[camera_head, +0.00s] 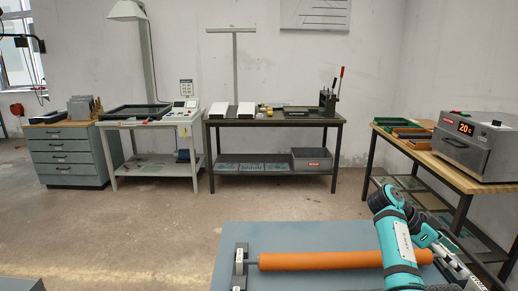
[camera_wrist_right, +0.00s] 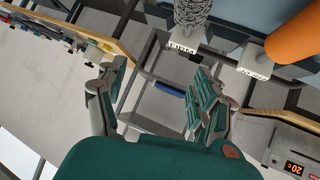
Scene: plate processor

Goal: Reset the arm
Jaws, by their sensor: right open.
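My right arm (camera_head: 397,245), teal with black joints, rises from the lower right of the head view, folded back on itself in front of the orange roller's right end. My right gripper (camera_wrist_right: 160,98) is open in the right wrist view, its two teal and grey fingers wide apart with nothing between them. It hangs clear of the things behind it. My left arm and left gripper are not in the head view.
A blue-grey bench (camera_head: 229,262) with an orange roller (camera_head: 320,260) is close in front. A wooden-topped bench (camera_head: 455,176) at right bears a grey heater unit (camera_head: 475,146) reading 20. Worktables (camera_head: 272,122) line the back wall. The floor between is clear.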

